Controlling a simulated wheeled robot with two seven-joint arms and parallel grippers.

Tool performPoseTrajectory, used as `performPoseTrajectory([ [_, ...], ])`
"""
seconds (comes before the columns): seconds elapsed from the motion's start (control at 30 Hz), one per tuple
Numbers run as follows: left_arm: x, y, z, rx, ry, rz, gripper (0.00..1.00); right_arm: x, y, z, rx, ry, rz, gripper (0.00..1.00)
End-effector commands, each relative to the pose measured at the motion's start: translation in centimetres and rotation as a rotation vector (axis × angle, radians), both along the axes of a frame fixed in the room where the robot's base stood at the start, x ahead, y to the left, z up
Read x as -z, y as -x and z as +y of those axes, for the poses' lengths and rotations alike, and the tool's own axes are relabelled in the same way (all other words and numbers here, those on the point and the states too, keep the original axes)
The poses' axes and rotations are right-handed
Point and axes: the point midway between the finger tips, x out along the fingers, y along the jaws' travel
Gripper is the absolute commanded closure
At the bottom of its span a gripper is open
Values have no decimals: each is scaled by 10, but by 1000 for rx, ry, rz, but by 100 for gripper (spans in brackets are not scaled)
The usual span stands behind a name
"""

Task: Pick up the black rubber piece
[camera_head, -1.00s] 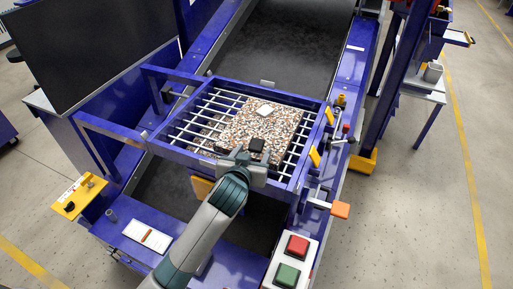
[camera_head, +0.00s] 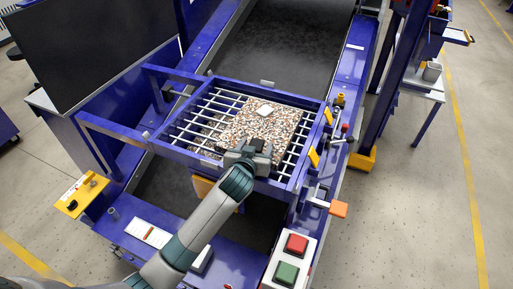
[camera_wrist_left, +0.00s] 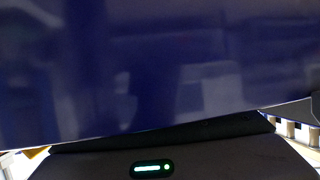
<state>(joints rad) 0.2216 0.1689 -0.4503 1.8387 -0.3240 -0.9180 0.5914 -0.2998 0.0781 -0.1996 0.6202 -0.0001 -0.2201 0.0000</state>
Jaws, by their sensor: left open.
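The black rubber piece (camera_head: 257,144) is a small dark block at the near edge of a speckled slab (camera_head: 262,124) in the head view. My left gripper (camera_head: 250,151) is open right at it, coming from the near side. The gripper partly covers the piece, and I cannot tell whether the fingers touch it. The left wrist view shows neither the piece nor the fingertips; a dark blue surface fills most of it. My right gripper is not in view.
The slab lies on a white bar grate inside a blue frame (camera_head: 169,153). A small white piece (camera_head: 265,110) lies on the slab. An orange handle (camera_head: 338,208) and a box with red and green buttons (camera_head: 289,258) stand at the right. A large dark panel is at upper left.

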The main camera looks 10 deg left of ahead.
Motion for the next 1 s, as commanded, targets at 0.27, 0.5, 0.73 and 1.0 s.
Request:
performPoseTrajectory([
  [0.27,0,0,0,0,0,0,74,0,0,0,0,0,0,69],
  [0.5,0,0,0,0,0,-1,89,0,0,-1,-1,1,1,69],
  [0.73,-5,0,0,0,1,-3,89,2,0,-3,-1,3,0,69],
  [1.0,-33,-1,0,-1,2,-6,89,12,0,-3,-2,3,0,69],
])
